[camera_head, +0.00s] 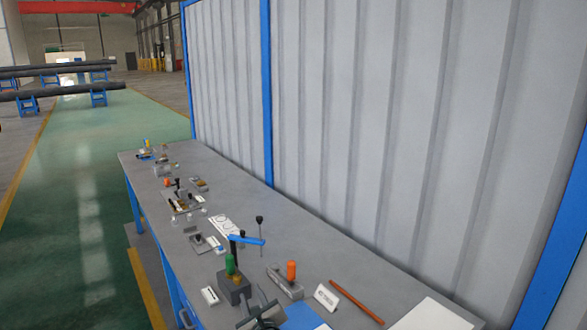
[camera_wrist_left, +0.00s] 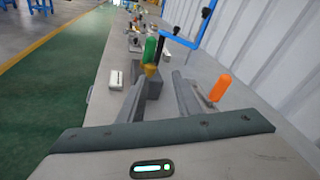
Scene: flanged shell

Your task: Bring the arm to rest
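My left gripper (camera_head: 264,312) shows at the bottom edge of the head view, over the near end of the workbench (camera_head: 205,285). In the left wrist view its two grey fingers (camera_wrist_left: 158,90) stand apart with nothing between them. Beyond the fingers is a grey block with a green handle (camera_head: 230,264), which also shows in the wrist view (camera_wrist_left: 150,50). A blue lever (camera_head: 247,239) stands beside it. I cannot make out a flanged shell. My right gripper is not in view.
An orange-handled block (camera_head: 291,272), a small sign (camera_head: 326,297), a brown rod (camera_head: 357,301) and a white sheet (camera_head: 435,316) lie to the right of the gripper. Several small fixtures line the bench farther back. A corrugated wall (camera_head: 340,130) closes the right side; the green floor (camera_head: 80,210) is clear.

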